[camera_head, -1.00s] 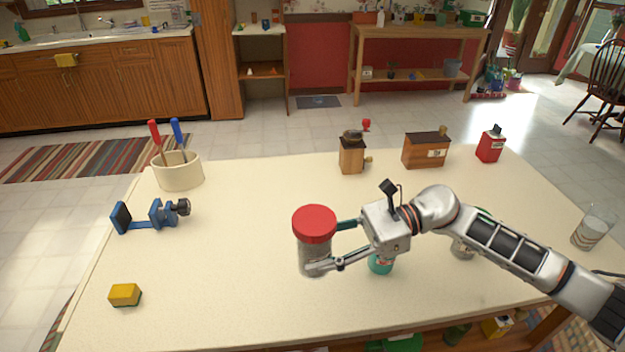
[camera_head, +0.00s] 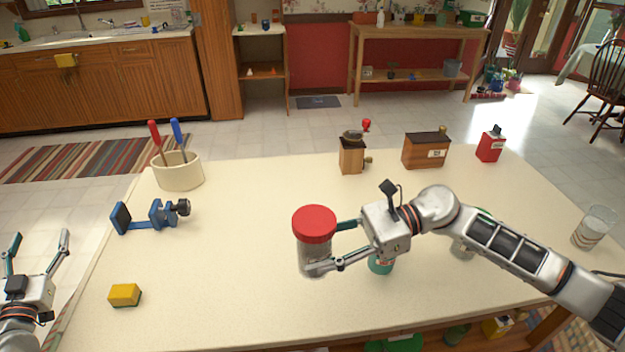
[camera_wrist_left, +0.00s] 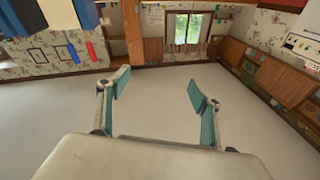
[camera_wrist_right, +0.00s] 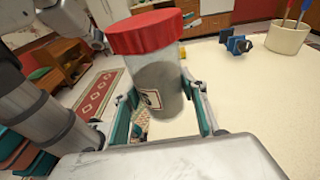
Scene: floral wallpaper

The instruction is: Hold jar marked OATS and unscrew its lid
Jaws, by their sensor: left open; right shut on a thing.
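A clear jar (camera_head: 312,258) with grey contents and a red lid (camera_head: 314,223) stands upright near the middle of the table. My right gripper (camera_head: 325,247) is shut on the jar's body, below the lid. In the right wrist view the jar (camera_wrist_right: 158,85) sits between the fingers, and part of a label shows, its word too small to read. The red lid (camera_wrist_right: 145,32) is on the jar. My left gripper (camera_head: 38,252) is open and empty beyond the table's left edge. Its spread fingers (camera_wrist_left: 155,95) show in the left wrist view.
A yellow sponge-like block (camera_head: 124,295) and a blue clamp-like tool (camera_head: 150,217) lie on the left of the table. A cream crock (camera_head: 178,172) stands behind them. A teal-based item (camera_head: 380,265) is under my right gripper. The table between clamp and jar is clear.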

